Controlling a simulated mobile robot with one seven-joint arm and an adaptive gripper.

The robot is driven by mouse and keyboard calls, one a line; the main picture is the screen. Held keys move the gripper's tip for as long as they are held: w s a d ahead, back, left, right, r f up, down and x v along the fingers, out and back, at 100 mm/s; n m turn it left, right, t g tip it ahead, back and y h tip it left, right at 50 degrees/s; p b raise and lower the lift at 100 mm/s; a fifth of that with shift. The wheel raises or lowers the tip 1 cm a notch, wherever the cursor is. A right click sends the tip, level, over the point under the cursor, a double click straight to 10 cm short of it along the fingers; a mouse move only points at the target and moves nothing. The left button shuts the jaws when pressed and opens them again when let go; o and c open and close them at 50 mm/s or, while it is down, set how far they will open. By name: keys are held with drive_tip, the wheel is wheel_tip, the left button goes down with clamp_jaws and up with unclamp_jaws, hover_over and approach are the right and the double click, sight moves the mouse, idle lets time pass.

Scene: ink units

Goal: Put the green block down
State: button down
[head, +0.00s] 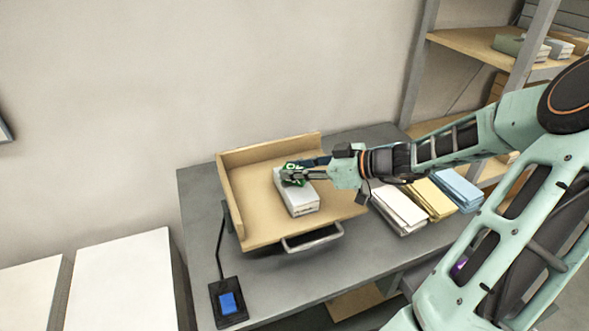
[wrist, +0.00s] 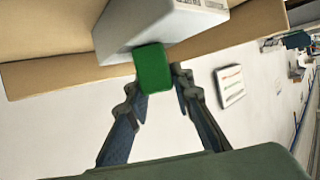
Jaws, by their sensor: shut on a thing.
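The green block (wrist: 152,68) sits between the fingertips of my gripper (wrist: 156,82) in the wrist view. In the head view the block (head: 291,169) is a small green patch, mostly covered by the fingers. My gripper (head: 296,175) is shut on the block, over the top of a light grey box (head: 302,203). The box also shows behind the block in the wrist view (wrist: 120,34). I cannot tell whether the block touches the box.
The box lies in a wooden tray (head: 247,228) with raised back and left edges, on a grey table (head: 198,195). Stacks of white, yellow and blue packets (head: 457,188) lie right of the tray. A black device with a blue face (head: 230,303) is at front left. Shelving (head: 462,40) stands at right.

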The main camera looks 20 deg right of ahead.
drive_tip(key=shift+f, duration=0.2)
drive_tip(key=c, duration=1.7)
unclamp_jaws()
drive_tip(key=shift+r, duration=0.1)
drive_tip(key=shift+r, duration=0.1)
drive_tip(key=shift+s+d+r, duration=0.1)
drive_tip(key=shift+d+r, duration=0.05)
drive_tip(key=shift+d, duration=0.05)
drive_tip(key=v, duration=1.1)
drive_tip(key=shift+s+d, duration=0.1)
drive_tip(key=shift+s, duration=0.2)
